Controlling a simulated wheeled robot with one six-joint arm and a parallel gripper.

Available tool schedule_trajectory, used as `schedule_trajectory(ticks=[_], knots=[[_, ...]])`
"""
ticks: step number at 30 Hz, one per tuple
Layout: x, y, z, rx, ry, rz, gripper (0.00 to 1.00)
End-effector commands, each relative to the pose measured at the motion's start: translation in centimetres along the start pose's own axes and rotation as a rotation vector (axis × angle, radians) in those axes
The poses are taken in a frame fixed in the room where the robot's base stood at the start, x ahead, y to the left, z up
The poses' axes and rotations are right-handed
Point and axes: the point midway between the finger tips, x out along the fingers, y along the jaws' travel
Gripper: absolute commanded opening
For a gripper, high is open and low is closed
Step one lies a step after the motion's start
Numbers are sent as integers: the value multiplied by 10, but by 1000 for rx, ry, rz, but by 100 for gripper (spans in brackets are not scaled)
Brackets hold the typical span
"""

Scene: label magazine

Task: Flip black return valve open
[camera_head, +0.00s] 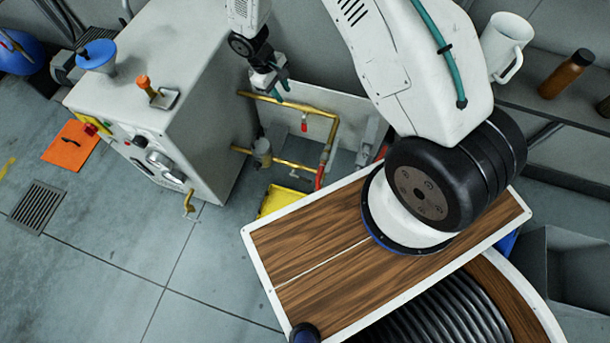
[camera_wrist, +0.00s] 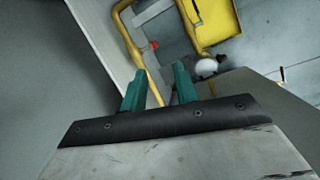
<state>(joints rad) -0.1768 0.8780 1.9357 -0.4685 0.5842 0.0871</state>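My gripper (camera_head: 276,90) hangs in the air above the yellow pipes (camera_head: 290,104) beside the grey machine. In the wrist view its two teal fingers (camera_wrist: 160,76) stand apart with nothing between them. A yellow pipe runs behind the fingers, apart from them as far as I can tell.
The grey machine (camera_head: 165,75) stands left of the pipes, with a blue funnel (camera_head: 97,53) and an orange-handled part (camera_head: 147,86) on top. A yellow tray (camera_head: 282,201) lies below the pipes. A wooden-topped surface (camera_head: 320,255) fills the front. Open floor lies at left.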

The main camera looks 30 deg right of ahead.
Motion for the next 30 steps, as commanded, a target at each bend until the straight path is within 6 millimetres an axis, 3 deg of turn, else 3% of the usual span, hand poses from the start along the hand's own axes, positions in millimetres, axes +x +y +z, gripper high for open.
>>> schedule_trajectory(ticks=[1,9,15,21,30], knots=[[31,-11,-5,-29,-19,-5,30],[176,-68,-10,-171,-63,-34,30],[258,-107,6,-251,-85,-62,30],[296,-125,17,-285,-94,-78,30],[336,-130,23,-288,-96,-81,30]])
